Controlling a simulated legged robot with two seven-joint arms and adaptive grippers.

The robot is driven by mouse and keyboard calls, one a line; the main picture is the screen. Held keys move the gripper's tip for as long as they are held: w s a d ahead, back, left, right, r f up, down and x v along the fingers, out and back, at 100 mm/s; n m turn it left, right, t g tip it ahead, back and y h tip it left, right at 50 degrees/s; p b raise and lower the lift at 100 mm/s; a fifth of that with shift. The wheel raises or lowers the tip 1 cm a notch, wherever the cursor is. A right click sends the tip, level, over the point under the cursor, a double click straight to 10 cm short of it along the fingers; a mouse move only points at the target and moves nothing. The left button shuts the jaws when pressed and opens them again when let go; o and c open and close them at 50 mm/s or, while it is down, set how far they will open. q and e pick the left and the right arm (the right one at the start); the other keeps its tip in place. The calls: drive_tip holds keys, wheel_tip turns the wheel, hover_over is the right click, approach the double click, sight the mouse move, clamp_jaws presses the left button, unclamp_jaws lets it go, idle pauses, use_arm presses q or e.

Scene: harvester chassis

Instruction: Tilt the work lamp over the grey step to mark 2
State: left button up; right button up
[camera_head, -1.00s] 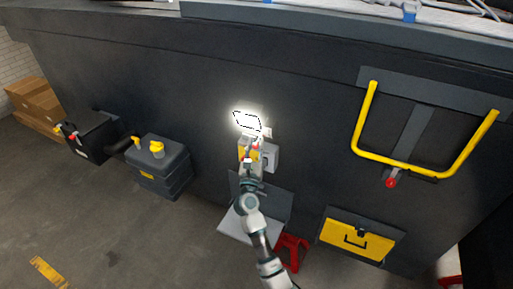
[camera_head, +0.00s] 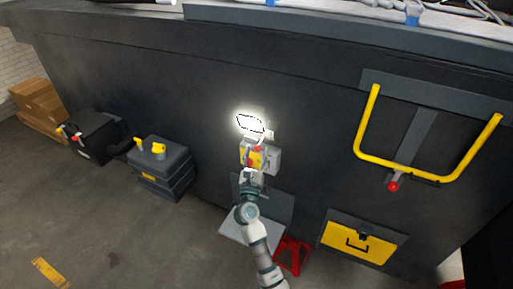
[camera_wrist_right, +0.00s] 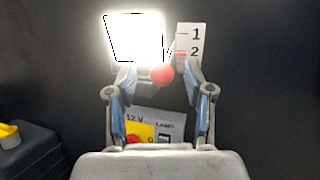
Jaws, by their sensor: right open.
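The lit work lamp (camera_head: 250,123) is on the dark chassis wall above the grey step (camera_head: 240,229). It glows white in the right wrist view (camera_wrist_right: 135,37). A scale plate (camera_wrist_right: 192,42) beside it shows 1 above 2, with a red line by the 2. A red ball knob (camera_wrist_right: 162,75) sits below the lamp's right corner. My right gripper (camera_wrist_right: 160,79) is open, its fingers either side of the knob in that view, with visible gaps. In the head view my right gripper (camera_head: 253,168) is below the lamp. My left gripper is not in view.
A grey switch box (camera_head: 268,158) marked 12 V and lamp (camera_wrist_right: 155,125) is below the lamp. A yellow U-shaped rail (camera_head: 410,175), a yellow drawer (camera_head: 356,243) and a red stand (camera_head: 292,255) are to the right. A dark tank (camera_head: 160,167) is left.

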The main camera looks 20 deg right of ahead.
drive_tip(key=v, duration=1)
drive_tip(key=shift+w+a, duration=0.1)
drive_tip(key=shift+w, duration=0.05)
